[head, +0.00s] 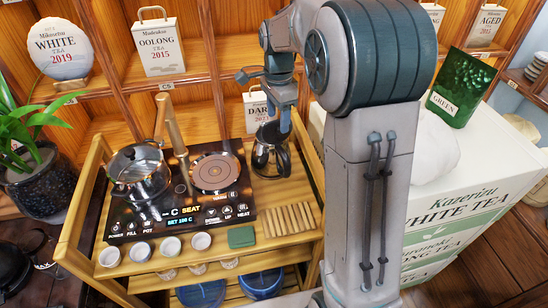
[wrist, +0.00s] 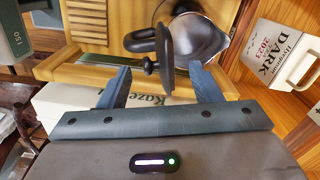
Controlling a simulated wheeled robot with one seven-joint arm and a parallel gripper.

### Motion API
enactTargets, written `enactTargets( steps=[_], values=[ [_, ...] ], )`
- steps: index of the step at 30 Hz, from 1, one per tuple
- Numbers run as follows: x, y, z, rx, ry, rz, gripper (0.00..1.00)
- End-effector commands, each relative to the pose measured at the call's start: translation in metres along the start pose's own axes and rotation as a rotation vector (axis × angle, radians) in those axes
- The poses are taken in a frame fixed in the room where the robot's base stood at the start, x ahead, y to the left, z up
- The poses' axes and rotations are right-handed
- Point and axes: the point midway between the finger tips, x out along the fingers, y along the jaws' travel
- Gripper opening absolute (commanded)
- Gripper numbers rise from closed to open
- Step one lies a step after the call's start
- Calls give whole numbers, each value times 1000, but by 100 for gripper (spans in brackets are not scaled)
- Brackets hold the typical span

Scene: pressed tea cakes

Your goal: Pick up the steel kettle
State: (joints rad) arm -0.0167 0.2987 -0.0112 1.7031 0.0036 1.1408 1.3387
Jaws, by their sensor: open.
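The steel kettle (head: 265,158) stands on the right side of the wooden tea stand, right of the cooker. It looks shiny and dark, with a black handle. In the wrist view its polished body (wrist: 203,38) shows at the top, with the black handle and a round black part in front. My gripper (head: 284,122) is at the kettle's upper right in the head view and hides part of it. In the wrist view my gripper (wrist: 162,78) is open, its fingers apart, with the black parts showing in and beyond the gap. I cannot tell whether they touch.
The cooker (head: 165,222) carries another shiny pot (head: 142,178) and a bare round plate (head: 214,172). Several small cups (head: 170,246), a green block (head: 241,237) and a slatted wooden rack (head: 289,220) line the stand's front. A DARK tea box (head: 256,104) stands behind the kettle.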

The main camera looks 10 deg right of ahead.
Motion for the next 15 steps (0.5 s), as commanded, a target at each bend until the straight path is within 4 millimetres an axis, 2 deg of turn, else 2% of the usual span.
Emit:
enactTargets(
  steps=[8, 15],
  values=[
    [23, 1, 0, 0, -1, 2, 58],
    [58, 3, -2, 0, -1, 3, 58]
  ],
)
